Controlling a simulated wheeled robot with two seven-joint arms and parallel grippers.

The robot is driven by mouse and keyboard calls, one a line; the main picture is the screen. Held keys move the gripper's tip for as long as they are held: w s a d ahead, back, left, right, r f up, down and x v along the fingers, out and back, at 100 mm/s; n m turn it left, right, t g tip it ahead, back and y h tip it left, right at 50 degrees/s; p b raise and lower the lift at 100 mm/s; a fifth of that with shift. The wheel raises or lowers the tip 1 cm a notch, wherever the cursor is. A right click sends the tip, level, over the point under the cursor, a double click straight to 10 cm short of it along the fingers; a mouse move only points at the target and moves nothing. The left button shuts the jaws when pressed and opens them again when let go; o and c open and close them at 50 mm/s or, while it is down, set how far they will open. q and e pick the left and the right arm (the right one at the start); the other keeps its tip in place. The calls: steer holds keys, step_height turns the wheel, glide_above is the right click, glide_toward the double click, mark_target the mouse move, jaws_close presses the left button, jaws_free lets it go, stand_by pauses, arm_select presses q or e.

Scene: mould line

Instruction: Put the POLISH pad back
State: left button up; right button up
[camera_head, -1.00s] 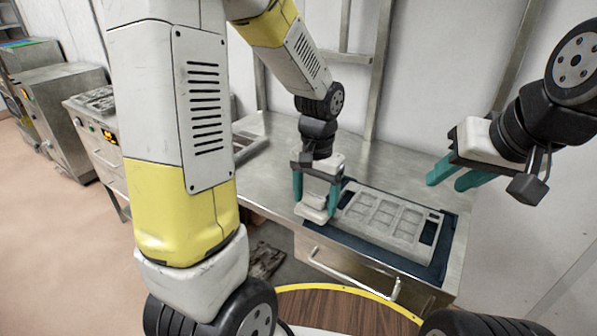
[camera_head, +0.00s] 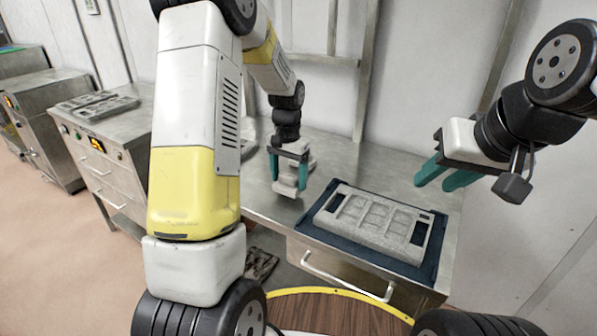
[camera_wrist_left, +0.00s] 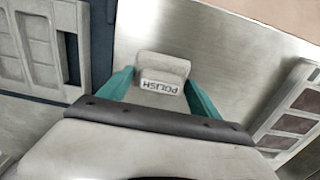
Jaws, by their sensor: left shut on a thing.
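The POLISH pad (camera_wrist_left: 160,74) is a pale grey block with its name on a white label. My left gripper (camera_head: 288,174) is shut on it, one teal finger on each side. In the head view the pad (camera_head: 286,187) hangs between the fingers over the steel bench, left of the grey mould plate (camera_head: 347,238). My right gripper (camera_head: 436,178) is open and empty, above the right side of the bench. A grey tray with brown-floored compartments (camera_wrist_left: 296,104) lies at the right of the left wrist view; my arm largely hides that area in the head view.
The mould plate lies on a dark blue mat (camera_head: 309,222) on the bench (camera_head: 352,160). Bare steel lies between mat and tray in the left wrist view. A wall and metal uprights (camera_head: 368,70) stand behind. Cabinets (camera_head: 113,150) stand at the left.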

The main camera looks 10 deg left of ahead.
mark_target(289, 174)
arm_select(q)
steer(key=shift+f, duration=0.85)
steer(key=shift+f, duration=0.1)
steer(key=o, duration=1.2)
step_height(289, 174, up, 12)
steer(key=shift+f, duration=0.1)
steer(key=s+r+n+t+h, duration=0.1)
steer(key=s+r+t, duration=0.2)
steer(key=s+r, duration=0.65)
steer(key=s+t, duration=0.1)
steer(key=s, duration=0.4)
steer(key=s+d+r+n+t, duration=0.1)
steer(key=s, duration=0.4)
steer(key=s+d+n+t+h, duration=0.1)
steer(key=s, duration=0.4)
steer(key=shift+r, duration=0.15)
